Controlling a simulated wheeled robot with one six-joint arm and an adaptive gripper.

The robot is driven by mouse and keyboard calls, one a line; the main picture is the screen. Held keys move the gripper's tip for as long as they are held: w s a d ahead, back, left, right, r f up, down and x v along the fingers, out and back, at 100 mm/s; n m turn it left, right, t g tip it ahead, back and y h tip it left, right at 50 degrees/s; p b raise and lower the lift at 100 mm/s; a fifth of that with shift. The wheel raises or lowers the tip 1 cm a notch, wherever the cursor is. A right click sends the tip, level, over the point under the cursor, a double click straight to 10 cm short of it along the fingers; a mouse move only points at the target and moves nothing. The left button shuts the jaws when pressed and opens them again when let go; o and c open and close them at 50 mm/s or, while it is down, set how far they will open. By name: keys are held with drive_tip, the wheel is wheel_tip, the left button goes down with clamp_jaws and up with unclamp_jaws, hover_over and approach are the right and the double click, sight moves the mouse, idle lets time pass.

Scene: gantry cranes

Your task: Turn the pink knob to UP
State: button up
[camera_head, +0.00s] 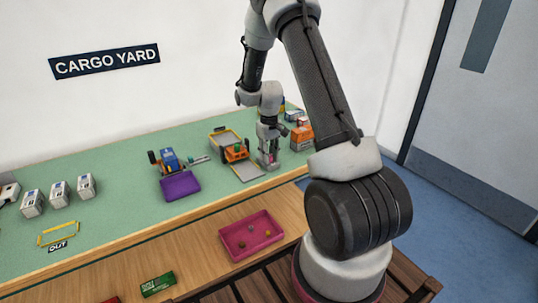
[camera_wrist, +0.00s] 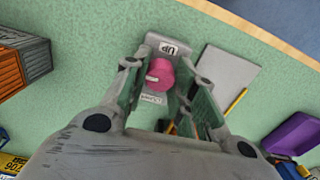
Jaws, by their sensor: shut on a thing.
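The pink knob (camera_wrist: 161,75) sits on a small grey control box (camera_wrist: 152,44) in the wrist view. A white mark on the knob points to the left in that view. A label reading UP (camera_wrist: 168,49) is at the box's far end, and a second label (camera_wrist: 152,98) at the near end is too small to read surely. My gripper (camera_wrist: 157,72) has a finger on each side of the knob and is shut on it. In the head view my gripper (camera_head: 268,147) points down over the box at the table's right part, largely hiding the knob.
An orange wheeled crane (camera_head: 236,152) and a grey plate (camera_head: 247,173) stand close to my gripper's left. Orange crates (camera_head: 302,134) are close on its right. A blue crane (camera_head: 170,160), purple tray (camera_head: 180,187) and magenta tray (camera_head: 234,245) are farther left or nearer.

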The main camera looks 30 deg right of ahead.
drive_tip(key=m, duration=0.4)
drive_tip(key=shift+m, duration=0.4)
drive_tip(key=m, duration=0.4)
drive_tip(key=shift+m, duration=0.3)
drive_tip(key=m, duration=0.4)
drive_tip(key=shift+m, duration=2.5)
drive_tip(key=shift+w, duration=0.1)
drive_tip(key=o, duration=1)
drive_tip(key=shift+o, duration=0.2)
